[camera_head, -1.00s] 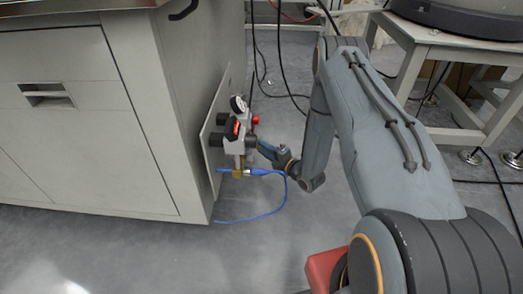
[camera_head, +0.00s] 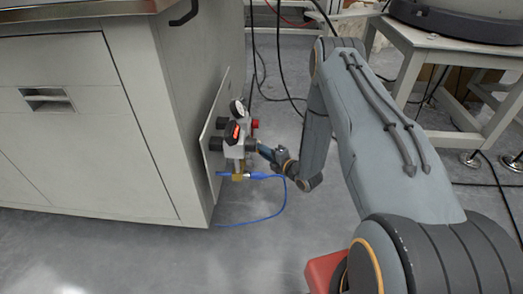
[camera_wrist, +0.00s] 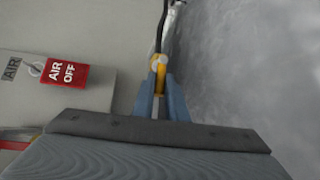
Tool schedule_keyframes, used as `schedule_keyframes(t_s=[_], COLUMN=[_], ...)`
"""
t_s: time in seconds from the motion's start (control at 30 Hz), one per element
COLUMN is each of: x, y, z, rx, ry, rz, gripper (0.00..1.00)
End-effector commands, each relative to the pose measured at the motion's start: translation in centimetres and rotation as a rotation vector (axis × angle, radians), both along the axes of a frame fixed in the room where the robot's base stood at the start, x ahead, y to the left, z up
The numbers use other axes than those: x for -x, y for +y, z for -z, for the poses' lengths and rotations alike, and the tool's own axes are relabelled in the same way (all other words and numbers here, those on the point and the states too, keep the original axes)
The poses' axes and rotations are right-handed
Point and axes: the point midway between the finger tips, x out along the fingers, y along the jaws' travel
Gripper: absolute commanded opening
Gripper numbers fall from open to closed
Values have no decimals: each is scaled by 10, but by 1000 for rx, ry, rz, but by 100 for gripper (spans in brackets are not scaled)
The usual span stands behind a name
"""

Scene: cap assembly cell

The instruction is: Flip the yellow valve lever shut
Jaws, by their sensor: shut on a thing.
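The yellow valve lever (camera_wrist: 161,72) shows upright in the wrist view, between the two blue-grey fingers of my gripper (camera_wrist: 160,88). The fingers are shut on it. In the head view my gripper (camera_head: 265,152) reaches the right side of the valve assembly (camera_head: 235,148), on the end panel of a grey cabinet. The lever is too small and too covered to make out there. The assembly carries a round gauge (camera_head: 237,109), a red-lit display (camera_head: 235,132) and a red knob (camera_head: 255,124).
A blue hose (camera_head: 277,205) runs from the assembly down to the floor. A red "AIR OFF" tag (camera_wrist: 67,73) hangs on the plate in the wrist view. The grey cabinet (camera_head: 75,120) stands at left, a white table (camera_head: 450,50) at right. Black cables hang behind.

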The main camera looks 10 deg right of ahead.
Motion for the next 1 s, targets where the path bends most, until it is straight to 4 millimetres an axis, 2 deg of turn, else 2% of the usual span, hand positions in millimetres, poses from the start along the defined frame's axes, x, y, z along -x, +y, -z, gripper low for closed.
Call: schedule_keyframes(t_s=[0.27, 0.5, 1.0], x=[0, -5, -19], y=[-1, -2, -7], z=[-14, -24, -35], rx=[-51, -119, -247], ry=[163, 374, 776], rz=[0, 0, 0], gripper=[0, 0, 0])
